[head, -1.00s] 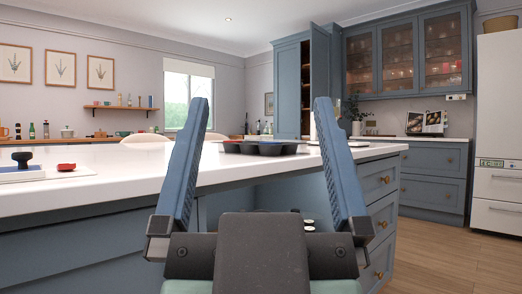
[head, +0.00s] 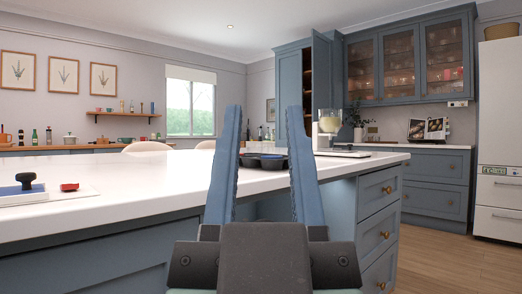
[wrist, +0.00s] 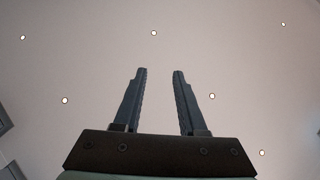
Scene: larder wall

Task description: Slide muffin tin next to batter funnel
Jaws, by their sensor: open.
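The dark muffin tin (head: 262,162) rests on the white island worktop, seen between my fingers in the head view. What looks like the batter funnel (head: 329,122), a clear vessel with pale yellow contents on a white stand, is just right of the tin, apart from it in the picture. My gripper (head: 264,110) points upward in front of the island, open and empty, and is not touching the tin. My right finger hides part of the tin's right side.
The island worktop (head: 150,175) is mostly clear. A blue-black stamp-like tool (head: 26,183) and a small red item (head: 69,187) lie at the left on a white board. Blue drawers (head: 378,190) are below the worktop at right; wooden floor (head: 450,240) is open beyond.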

